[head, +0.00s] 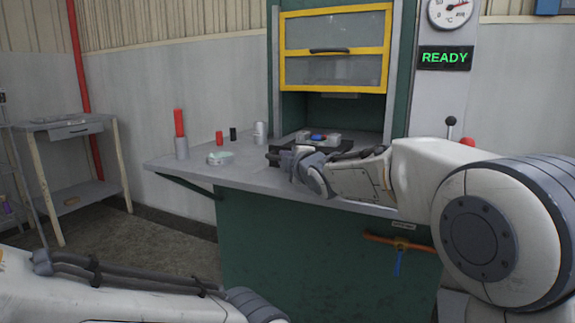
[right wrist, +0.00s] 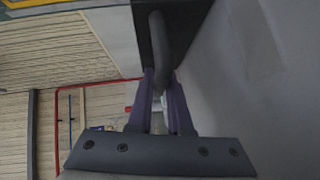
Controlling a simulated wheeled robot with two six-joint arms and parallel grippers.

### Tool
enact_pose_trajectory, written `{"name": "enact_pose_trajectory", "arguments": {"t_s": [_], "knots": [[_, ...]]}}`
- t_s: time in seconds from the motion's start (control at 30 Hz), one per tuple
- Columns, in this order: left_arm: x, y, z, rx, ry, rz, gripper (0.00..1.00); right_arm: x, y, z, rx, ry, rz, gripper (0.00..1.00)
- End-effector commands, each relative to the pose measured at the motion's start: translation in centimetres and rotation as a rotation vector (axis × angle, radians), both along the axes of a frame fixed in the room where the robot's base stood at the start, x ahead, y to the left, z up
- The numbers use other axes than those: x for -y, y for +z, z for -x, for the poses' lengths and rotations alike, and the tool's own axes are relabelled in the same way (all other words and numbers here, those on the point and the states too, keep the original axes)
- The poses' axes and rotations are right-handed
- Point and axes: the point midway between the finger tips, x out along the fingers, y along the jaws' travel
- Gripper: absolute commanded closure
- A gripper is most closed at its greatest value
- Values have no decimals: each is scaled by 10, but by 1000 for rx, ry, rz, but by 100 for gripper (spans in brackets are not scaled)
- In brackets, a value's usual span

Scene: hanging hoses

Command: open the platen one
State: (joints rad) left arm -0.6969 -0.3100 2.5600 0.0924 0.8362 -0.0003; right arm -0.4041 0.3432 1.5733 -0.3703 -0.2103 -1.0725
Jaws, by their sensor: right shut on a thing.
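The dark platen (head: 338,144) sits at the work surface below the raised guard, with a blue piece and grey pieces on it. My right gripper (head: 272,155) is at its front left, partly hidden by its own wrist. In the right wrist view, my right gripper's fingers (right wrist: 162,82) are closed around a dark curved handle (right wrist: 160,45), which is fixed to a dark block. Most of the platen's front is hidden behind my right arm. My left arm crosses the lower left of the head view, and its gripper is out of the picture.
The yellow-framed guard (head: 335,87) stands above the bay. Red and grey cylinders (head: 180,145) and a small dish (head: 220,158) stand on the worktop's left (head: 180,168). A black-knobbed lever (head: 450,124) and READY display (head: 445,57) are right. A side table (head: 60,125) stands left.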

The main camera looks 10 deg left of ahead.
Motion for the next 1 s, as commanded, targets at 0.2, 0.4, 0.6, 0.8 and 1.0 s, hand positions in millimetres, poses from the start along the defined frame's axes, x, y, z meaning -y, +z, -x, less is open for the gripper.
{"name": "enact_pose_trajectory", "arguments": {"t_s": [0.2,0.4,0.6,0.8,1.0], "knots": [[0,0,0,0,0,0,50,-3,0,1,0,5,1,100],[0,0,0,0,0,0,50,-3,0,1,0,5,1,53],[0,0,0,0,0,0,50,-2,0,0,1,2,0,53],[0,0,0,0,0,0,50,1,2,5,1,2,-1,53],[0,-1,0,0,0,0,50,16,8,34,2,2,-1,53]]}}
